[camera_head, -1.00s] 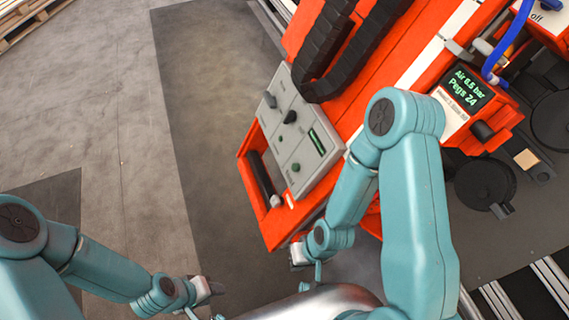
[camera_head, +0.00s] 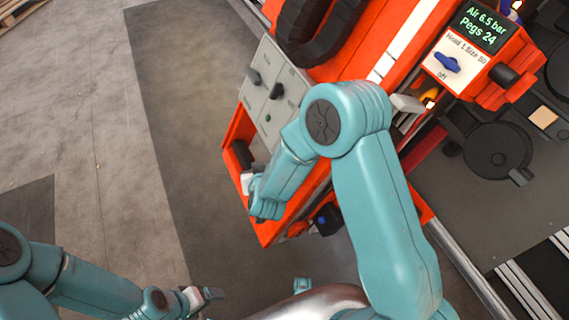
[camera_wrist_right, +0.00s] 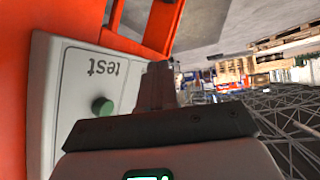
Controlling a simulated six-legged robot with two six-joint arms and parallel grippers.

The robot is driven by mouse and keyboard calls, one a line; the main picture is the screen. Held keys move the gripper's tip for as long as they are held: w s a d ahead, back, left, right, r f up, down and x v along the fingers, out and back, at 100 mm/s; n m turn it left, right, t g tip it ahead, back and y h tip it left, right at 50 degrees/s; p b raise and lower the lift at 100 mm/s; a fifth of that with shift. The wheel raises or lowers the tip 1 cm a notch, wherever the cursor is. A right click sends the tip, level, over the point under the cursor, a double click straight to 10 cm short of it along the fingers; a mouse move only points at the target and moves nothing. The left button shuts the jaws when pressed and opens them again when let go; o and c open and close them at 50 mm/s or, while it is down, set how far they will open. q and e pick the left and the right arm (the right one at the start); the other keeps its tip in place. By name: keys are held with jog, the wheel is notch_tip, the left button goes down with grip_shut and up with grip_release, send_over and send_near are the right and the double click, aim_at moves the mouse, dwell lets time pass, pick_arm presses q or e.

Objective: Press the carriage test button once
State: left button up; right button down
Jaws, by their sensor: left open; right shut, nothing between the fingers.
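The test button (camera_wrist_right: 102,106) is a small green round button on a grey panel (camera_wrist_right: 75,70), under the word "test", in the right wrist view. My right gripper (camera_wrist_right: 158,85) is shut and empty, its dark fingers just right of the button in that view; I cannot tell whether it touches the panel. In the head view the same grey panel (camera_head: 265,62) carries dark knobs and a green button (camera_head: 268,118); my right forearm covers its lower part. My left gripper (camera_head: 208,294) is open and empty low over the floor, far from the panel.
The panel sits on an orange machine frame (camera_head: 270,233) with a black cable chain (camera_head: 297,38). A display box (camera_head: 478,28) with a blue switch (camera_head: 447,62) stands right of my right arm. Grey floor (camera_head: 185,130) lies open on the left.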

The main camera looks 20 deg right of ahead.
jog(key=w+a+r+m+t+h+b, duration=0.1)
jog(key=w+r+m+t+h+b, duration=0.15)
jog(key=w+h+b, duration=0.3)
pick_arm(q)
notch_tip(320, 180, down, 14)
jog(key=b, duration=0.4)
jog(key=shift+f+b, duration=0.15)
jog(key=shift+b, duration=0.25)
pick_arm(e)
jog(key=s+a+r+m+g+h, duration=0.1)
jog(key=s+r+m+h, duration=0.1)
jog(key=s+r+h, duration=0.2)
notch_tip(320, 180, up, 2)
jog(key=shift+a+r+h, duration=0.1)
jog(key=shift+a+h, duration=0.05)
jog(key=shift+h, duration=0.4)
jog(key=shift+s+m, duration=0.1)
jog(key=shift+m, duration=0.15)
